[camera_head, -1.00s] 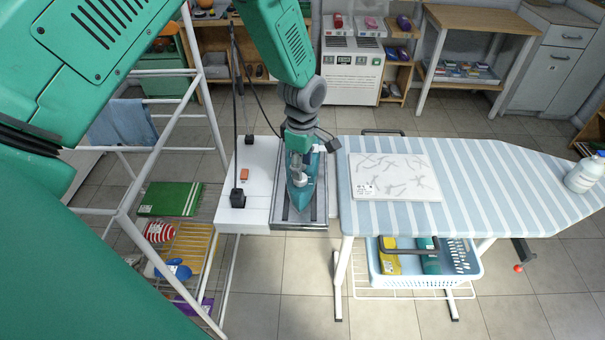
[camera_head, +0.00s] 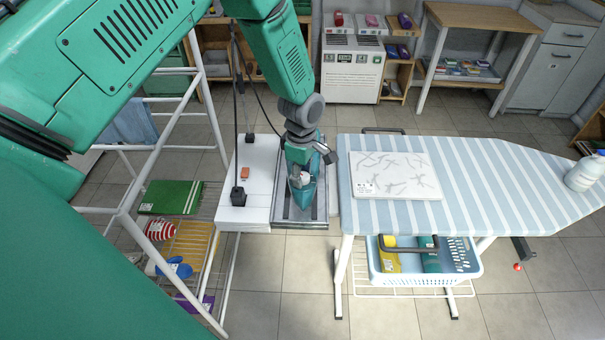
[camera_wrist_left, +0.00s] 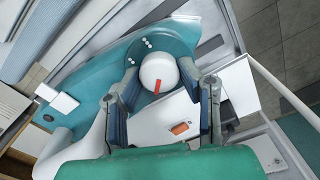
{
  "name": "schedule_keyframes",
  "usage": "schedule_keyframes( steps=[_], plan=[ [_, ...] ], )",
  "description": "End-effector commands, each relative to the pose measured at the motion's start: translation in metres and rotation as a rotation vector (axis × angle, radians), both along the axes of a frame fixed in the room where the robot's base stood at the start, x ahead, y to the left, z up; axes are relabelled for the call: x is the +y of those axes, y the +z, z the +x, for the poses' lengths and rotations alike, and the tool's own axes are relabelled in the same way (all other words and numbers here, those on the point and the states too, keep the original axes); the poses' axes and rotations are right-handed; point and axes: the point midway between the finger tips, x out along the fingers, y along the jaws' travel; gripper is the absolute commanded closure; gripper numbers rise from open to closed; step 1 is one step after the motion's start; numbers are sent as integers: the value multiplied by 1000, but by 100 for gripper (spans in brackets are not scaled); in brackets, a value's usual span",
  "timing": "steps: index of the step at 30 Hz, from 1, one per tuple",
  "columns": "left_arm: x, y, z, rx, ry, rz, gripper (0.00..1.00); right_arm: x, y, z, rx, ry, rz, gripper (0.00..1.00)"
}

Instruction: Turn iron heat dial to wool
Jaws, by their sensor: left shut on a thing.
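The teal iron (camera_head: 306,196) rests on the metal tray (camera_head: 321,208) at the left end of the ironing board. It also fills much of the left wrist view (camera_wrist_left: 95,72). Its round white heat dial (camera_wrist_left: 158,70) has a red pointer mark, which points toward the bottom of that view. My left gripper (camera_wrist_left: 160,84) reaches down over the iron, with one finger on each side of the dial, shut on it. In the head view the gripper (camera_head: 301,176) hides part of the iron. I cannot read any dial labels. My right gripper is not in view.
The striped ironing board (camera_head: 480,165) holds a white patterned slab (camera_head: 395,175) and a bottle (camera_head: 585,172). An orange block (camera_head: 245,173) lies on the white side shelf (camera_head: 258,195), near a black cord post (camera_head: 238,196). A white rack (camera_head: 122,215) stands left.

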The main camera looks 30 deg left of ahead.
Motion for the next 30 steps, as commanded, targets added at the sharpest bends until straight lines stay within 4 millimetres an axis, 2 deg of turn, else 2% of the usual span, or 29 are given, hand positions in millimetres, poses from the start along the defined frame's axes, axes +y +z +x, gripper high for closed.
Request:
schedule_keyframes(
  steps=[11,30],
  plan=[
    [0,1,1,-2,-181,0,97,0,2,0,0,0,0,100],
    [0,1,0,0,-781,-1,97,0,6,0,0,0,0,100]
  ],
)
